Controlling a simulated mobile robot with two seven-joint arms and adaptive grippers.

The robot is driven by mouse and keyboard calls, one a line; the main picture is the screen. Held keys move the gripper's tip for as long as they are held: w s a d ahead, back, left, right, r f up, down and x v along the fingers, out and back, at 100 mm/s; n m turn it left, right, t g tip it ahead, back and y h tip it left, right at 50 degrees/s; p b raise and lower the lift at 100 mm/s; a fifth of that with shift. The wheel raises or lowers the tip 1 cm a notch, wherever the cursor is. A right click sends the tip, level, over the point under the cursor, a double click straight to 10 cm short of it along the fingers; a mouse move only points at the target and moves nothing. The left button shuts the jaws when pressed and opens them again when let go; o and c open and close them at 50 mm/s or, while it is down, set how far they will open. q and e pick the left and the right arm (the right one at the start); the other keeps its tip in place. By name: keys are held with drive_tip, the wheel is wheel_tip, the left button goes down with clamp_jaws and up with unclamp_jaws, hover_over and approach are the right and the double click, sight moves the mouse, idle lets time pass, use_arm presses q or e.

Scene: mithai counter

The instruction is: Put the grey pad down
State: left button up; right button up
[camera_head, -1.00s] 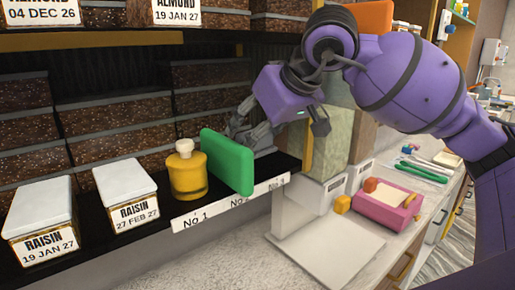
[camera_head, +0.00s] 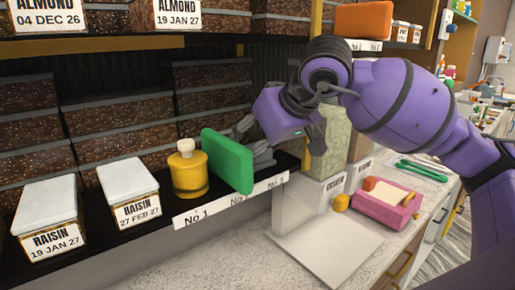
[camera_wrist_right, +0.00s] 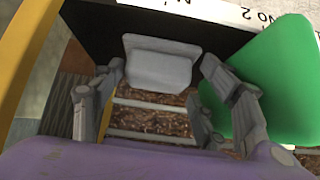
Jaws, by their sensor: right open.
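The grey pad (camera_wrist_right: 158,65) shows in the right wrist view, on the dark shelf between the two fingers of my right gripper (camera_wrist_right: 163,66). The fingers are spread, with a visible gap on either side of the pad. In the head view my right gripper (camera_head: 247,140) reaches in over the shelf behind a green pad (camera_head: 228,160). I cannot make out the grey pad there. The green pad (camera_wrist_right: 275,85) stands upright close beside one finger in the wrist view. My left gripper is not in view.
A yellow jar (camera_head: 188,172) and white-lidded raisin boxes (camera_head: 130,190) stand left of the green pad. Numbered labels (camera_head: 230,202) line the shelf edge. An upright post (camera_head: 308,145) stands right. A pink tray (camera_head: 385,205) sits on the counter below.

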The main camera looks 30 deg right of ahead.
drive_tip(key=shift+s+r, duration=0.2)
drive_tip(key=shift+r, duration=0.2)
drive_tip(key=p+v, duration=0.1)
drive_tip(key=v, duration=1)
drive_tip(key=shift+s, duration=0.2)
